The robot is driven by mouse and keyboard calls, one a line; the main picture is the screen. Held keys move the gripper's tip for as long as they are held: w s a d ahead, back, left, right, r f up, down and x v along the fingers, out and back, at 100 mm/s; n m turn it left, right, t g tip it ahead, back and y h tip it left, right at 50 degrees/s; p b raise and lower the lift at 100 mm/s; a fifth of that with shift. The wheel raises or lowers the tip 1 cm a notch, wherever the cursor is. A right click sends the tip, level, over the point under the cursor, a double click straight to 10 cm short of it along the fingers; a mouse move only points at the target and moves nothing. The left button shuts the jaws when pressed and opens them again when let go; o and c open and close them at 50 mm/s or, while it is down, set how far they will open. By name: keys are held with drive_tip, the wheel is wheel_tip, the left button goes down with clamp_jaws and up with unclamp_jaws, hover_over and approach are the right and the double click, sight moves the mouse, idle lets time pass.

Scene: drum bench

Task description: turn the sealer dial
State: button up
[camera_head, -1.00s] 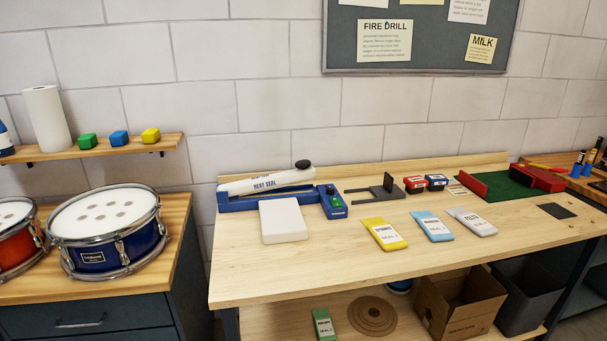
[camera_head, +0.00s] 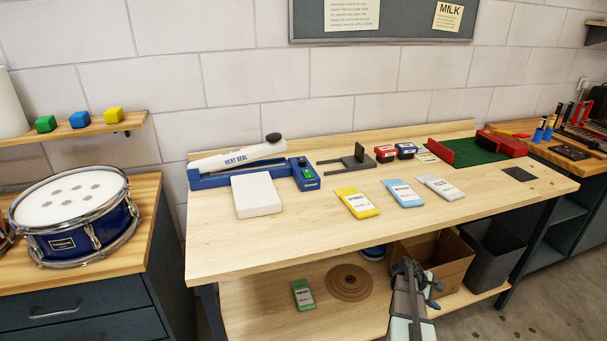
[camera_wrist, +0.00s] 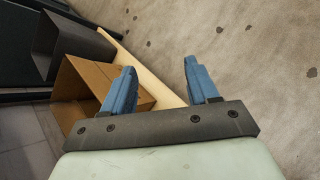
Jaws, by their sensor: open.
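The blue heat sealer (camera_head: 236,167) with its white arm marked HEAT SEAL (camera_head: 240,158) stands at the back left of the bench. At its right end is a blue control box (camera_head: 305,174) with a green part on it; the dial is too small to make out clearly. A white block (camera_head: 256,195) lies in front of the sealer. My gripper (camera_head: 406,268) is low at the bench's front, near the cardboard box and well away from the sealer. In the wrist view, its two blue fingers (camera_wrist: 157,85) are apart with nothing between them.
Yellow (camera_head: 357,202), blue (camera_head: 403,193) and white (camera_head: 440,187) packets lie mid-bench. A cardboard box (camera_head: 447,258) and grey bin (camera_head: 492,250) stand on the lower shelf. A drum (camera_head: 72,212) is at the left. The bench's front left is clear.

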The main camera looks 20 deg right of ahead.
drive_tip(key=w+d+r+m+t+h, duration=0.1)
drive_tip(key=w+d+r, duration=0.1)
drive_tip(key=d+r, duration=1.2)
drive_tip(key=w+d+r+m+t+h, duration=0.1)
drive_tip(key=w+d+r+t+h, duration=0.1)
drive_tip(key=d+r, duration=1.2)
drive_tip(key=w+d+r+t, duration=0.1)
drive_tip(key=w+d+r, duration=0.2)
drive_tip(key=w, duration=0.1)
drive_tip(key=w+d+r+m+t, duration=0.1)
drive_tip(key=w+d+r, duration=0.3)
drive_tip(key=shift+d+r+m+y, duration=0.2)
drive_tip(key=shift+d+m+y, duration=0.1)
drive_tip(key=shift+y, duration=0.1)
drive_tip(key=w+a+r+t+y, duration=0.2)
drive_tip(key=w+a+y, duration=0.2)
drive_tip(key=w+a, duration=1.15)
drive_tip(key=n+y, duration=0.5)
drive_tip(key=y, duration=0.5)
approach(302, 161)
drive_tip(key=shift+g, duration=0.4)
drive_tip(key=x, duration=0.8)
drive_tip(key=shift+w+f, duration=0.15)
drive_tip(key=shift+w, duration=0.35)
